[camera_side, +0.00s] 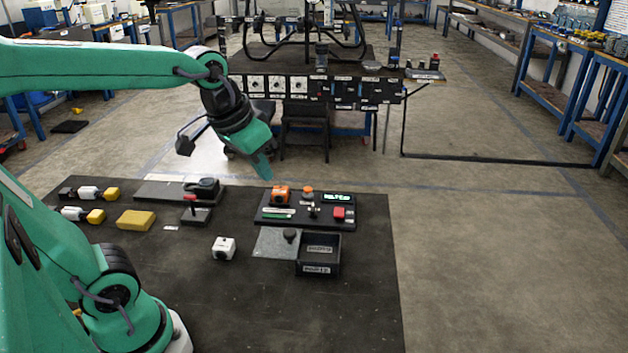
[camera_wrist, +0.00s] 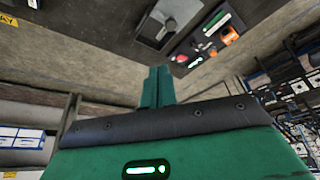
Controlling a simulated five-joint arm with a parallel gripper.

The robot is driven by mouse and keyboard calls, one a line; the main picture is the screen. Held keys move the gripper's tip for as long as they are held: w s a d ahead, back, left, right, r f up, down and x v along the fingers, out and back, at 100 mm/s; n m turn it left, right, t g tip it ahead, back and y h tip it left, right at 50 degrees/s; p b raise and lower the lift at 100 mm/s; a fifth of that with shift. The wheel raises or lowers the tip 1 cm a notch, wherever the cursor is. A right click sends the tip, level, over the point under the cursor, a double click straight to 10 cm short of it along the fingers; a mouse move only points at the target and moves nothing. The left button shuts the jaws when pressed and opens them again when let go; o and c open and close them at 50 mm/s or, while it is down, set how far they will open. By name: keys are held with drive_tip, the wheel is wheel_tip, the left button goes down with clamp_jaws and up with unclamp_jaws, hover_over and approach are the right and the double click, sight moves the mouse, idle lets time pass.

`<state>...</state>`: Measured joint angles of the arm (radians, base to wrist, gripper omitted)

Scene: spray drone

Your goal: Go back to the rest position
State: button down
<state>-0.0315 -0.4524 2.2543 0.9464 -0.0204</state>
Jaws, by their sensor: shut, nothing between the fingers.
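My gripper (camera_side: 264,172) hangs in the air over the far edge of the dark work table (camera_side: 350,310) in the side view, fingers pointing down. It is above and slightly left of the control panel. In the wrist view its green fingers (camera_wrist: 157,86) are together with nothing between them. The arm reaches across from the left at a raised height. No object touches the gripper.
A control panel (camera_side: 262,217) with an orange part, a red button and a lit display stands below. A black bin (camera_side: 318,270), a white block (camera_side: 223,247), a yellow block (camera_side: 136,220) and a lever switch (camera_side: 194,213) sit around it. The table's front right is clear.

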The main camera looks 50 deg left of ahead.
drive_tip(key=s+f+t, duration=0.1)
drive_tip(key=s+f, duration=0.1)
drive_tip(key=s, duration=0.4)
drive_tip(key=shift+s+d+f+m, duration=0.2)
drive_tip(key=shift+s+d+m, duration=0.1)
drive_tip(key=shift+s+d, duration=0.15)
